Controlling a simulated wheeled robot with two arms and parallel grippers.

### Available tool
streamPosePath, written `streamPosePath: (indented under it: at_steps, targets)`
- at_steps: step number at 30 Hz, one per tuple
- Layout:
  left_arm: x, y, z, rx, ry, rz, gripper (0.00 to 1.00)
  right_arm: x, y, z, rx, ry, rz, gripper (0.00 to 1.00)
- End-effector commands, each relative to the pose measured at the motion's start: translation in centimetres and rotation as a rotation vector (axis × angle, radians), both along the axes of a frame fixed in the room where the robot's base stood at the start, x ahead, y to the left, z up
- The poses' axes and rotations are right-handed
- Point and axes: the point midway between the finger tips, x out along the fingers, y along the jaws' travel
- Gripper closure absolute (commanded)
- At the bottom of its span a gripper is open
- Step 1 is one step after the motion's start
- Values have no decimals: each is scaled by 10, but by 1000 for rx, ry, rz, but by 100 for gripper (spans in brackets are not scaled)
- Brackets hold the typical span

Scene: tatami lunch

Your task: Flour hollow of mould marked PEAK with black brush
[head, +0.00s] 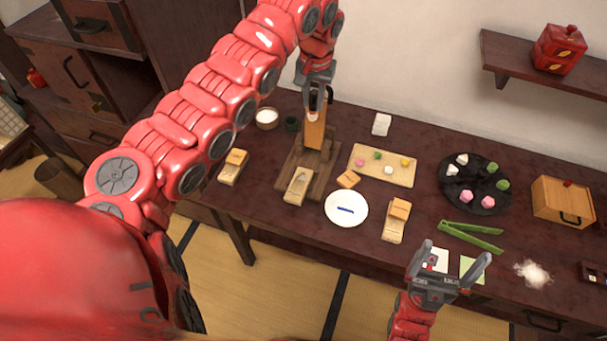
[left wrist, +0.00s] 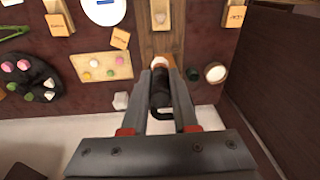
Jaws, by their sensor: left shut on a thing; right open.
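My left gripper (head: 317,88) is shut on a dark, cylindrical thing, which I take to be the black brush (left wrist: 160,95), above the back of a wooden stand. A tan upright piece (head: 315,132) shows just below the jaws; its link to the brush is unclear. A pale wooden mould (head: 298,186) lies at the stand's front, its light hollow showing in the left wrist view (left wrist: 160,14). Two other moulds, left (head: 231,175) and right (head: 393,228), carry orange blocks. I cannot read which is marked PEAK. My right gripper (head: 456,252) is open and empty at the front edge.
A white plate (head: 346,219), sweets board (head: 384,177), black platter (head: 487,208), green tongs (head: 470,236) and wooden box (head: 563,202) stand to the right. White powder (head: 533,273) lies front right.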

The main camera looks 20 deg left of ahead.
Motion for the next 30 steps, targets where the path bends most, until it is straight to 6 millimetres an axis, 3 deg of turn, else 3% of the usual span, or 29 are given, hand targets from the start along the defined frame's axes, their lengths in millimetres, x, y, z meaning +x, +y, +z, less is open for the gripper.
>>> streamPosePath:
  at_steps: [10,17,20,23,30]
  targets:
    - [2,-2,1,-1,3,-3,100,0,0,4,0,0,0,1]
    - [24,-16,-2,-12,28,-10,100,0,0,31,0,0,0,1]
    - [33,-20,-18,-21,43,-4,100,0,0,49,0,0,0,1]
    - [35,-18,-49,-31,60,8,100,0,0,67,0,0,0,1]
    - [19,-4,-114,-44,82,19,100,0,0,90,0,0,0,1]
